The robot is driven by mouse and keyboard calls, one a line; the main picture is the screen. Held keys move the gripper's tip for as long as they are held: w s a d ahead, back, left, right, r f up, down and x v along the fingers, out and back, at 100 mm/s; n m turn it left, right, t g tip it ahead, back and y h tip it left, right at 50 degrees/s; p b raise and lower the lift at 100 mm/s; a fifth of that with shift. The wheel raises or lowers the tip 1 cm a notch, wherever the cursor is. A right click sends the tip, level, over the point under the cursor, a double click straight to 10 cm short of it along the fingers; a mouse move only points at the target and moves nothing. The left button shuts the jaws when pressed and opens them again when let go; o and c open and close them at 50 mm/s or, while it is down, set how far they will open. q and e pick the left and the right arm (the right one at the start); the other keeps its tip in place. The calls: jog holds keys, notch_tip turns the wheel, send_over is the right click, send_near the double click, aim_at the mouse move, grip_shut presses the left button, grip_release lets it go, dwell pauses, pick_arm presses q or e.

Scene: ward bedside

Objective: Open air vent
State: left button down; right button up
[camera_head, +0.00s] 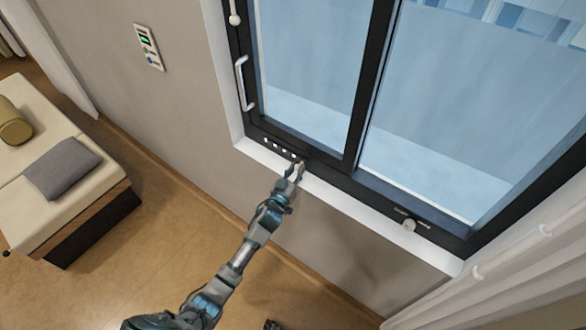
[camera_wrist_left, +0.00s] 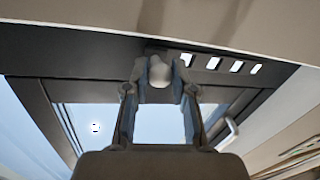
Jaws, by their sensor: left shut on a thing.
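The air vent is a row of slots (camera_head: 279,148) in the dark lower frame of the window. The slots (camera_wrist_left: 212,64) show pale and uncovered in the left wrist view, right of my fingers. A small pale rounded knob (camera_wrist_left: 160,71) sits at the left end of the row, between my fingertips. My left gripper (camera_head: 297,168) reaches up to the frame and is shut on this knob; it also shows in the left wrist view (camera_wrist_left: 160,80). In the head view the gripper hides the knob. Only a small dark part at the bottom edge may be my right gripper (camera_head: 271,325).
A white handle (camera_head: 241,84) stands on the window's left frame. A round knob (camera_head: 408,226) sits on the lower frame farther right. A control panel (camera_head: 148,46) is on the wall, a bench (camera_head: 92,205) at left, a curtain (camera_head: 520,270) at right. The floor between is clear.

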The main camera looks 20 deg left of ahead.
pick_arm(q)
jog(key=shift+d+r, duration=0.15)
jog(key=shift+d, duration=0.15)
jog(key=shift+a, duration=0.15)
jog(key=c, duration=1.3)
grip_release()
jog(key=o, duration=0.4)
jog(key=shift+d, duration=0.25)
jog(key=shift+c, duration=0.2)
jog(key=shift+d, duration=0.25)
jog(key=s+a, duration=0.1)
jog(key=s, duration=1)
jog(key=shift+s+a+f, duration=0.2)
jog(key=shift+s+a, duration=0.1)
jog(key=shift+s, duration=0.1)
jog(key=shift+a, duration=0.2)
